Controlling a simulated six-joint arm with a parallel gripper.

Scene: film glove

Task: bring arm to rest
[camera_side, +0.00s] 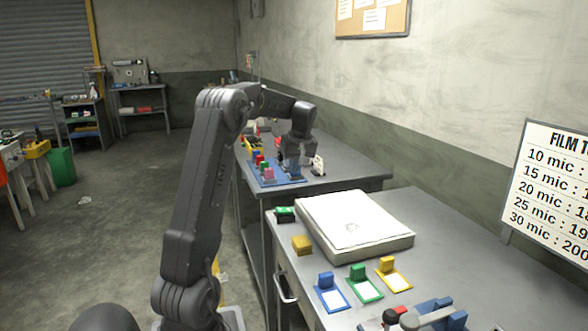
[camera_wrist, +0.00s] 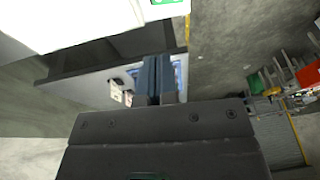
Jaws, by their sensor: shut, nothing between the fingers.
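My arm reaches over the far bench (camera_side: 345,172) with its wrist bent down. My gripper (camera_side: 291,172) points down above the blue tray (camera_side: 268,182) at that bench's front left. In the wrist view my gripper (camera_wrist: 158,98) shows its two blue-grey fingers close together, shut with nothing between them. Part of the blue tray (camera_wrist: 183,72) shows behind the fingers. I cannot tell the exact gap between the fingertips and the tray.
Several small coloured blocks (camera_side: 262,163) stand on the tray. A small white item (camera_side: 318,166) stands right of my gripper.

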